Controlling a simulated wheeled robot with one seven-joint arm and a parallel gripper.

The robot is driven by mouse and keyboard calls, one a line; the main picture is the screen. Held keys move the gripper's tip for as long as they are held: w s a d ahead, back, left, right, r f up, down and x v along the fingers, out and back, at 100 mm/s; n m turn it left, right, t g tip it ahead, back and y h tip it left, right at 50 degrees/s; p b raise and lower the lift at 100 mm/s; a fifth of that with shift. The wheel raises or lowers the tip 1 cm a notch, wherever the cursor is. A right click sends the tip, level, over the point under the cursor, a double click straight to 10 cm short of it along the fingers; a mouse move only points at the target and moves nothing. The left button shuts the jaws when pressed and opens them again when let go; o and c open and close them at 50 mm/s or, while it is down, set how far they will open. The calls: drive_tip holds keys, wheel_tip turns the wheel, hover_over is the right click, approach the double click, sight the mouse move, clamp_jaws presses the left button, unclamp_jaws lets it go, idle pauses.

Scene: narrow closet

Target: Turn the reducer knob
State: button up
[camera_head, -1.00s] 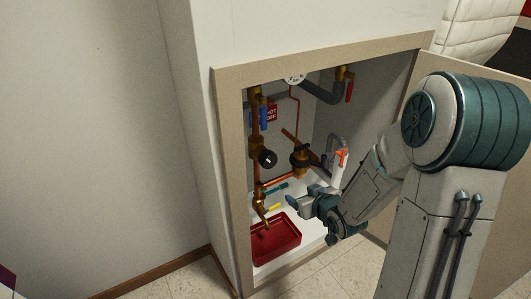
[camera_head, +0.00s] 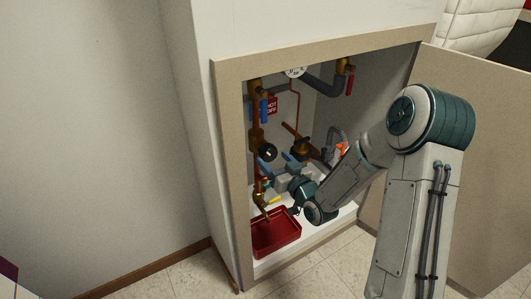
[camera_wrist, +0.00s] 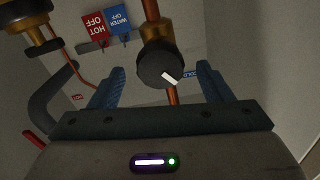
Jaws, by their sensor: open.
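The reducer knob (camera_head: 268,153) is round and black with a white mark, on a brass body on the vertical copper pipe in the cabinet. In the wrist view the knob (camera_wrist: 160,68) is near the centre, its white mark pointing down and right. My gripper (camera_head: 275,164) is open, just below and in front of the knob in the head view. In the wrist view its blue fingers (camera_wrist: 161,78) stand left and right of the knob with gaps on both sides. I cannot tell how far the fingertips are from it in depth.
A red tray (camera_head: 275,239) lies on the cabinet floor under a brass tap (camera_head: 262,199). Red and blue tags (camera_wrist: 96,24) hang behind the knob. The cabinet frame (camera_head: 230,150) and open door (camera_head: 480,130) bound the opening.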

sight(265, 150)
drive_tip(key=b+x, duration=0.1)
drive_tip(key=x, duration=0.5)
drive_tip(key=shift+a, duration=0.1)
drive_tip(key=c, duration=1)
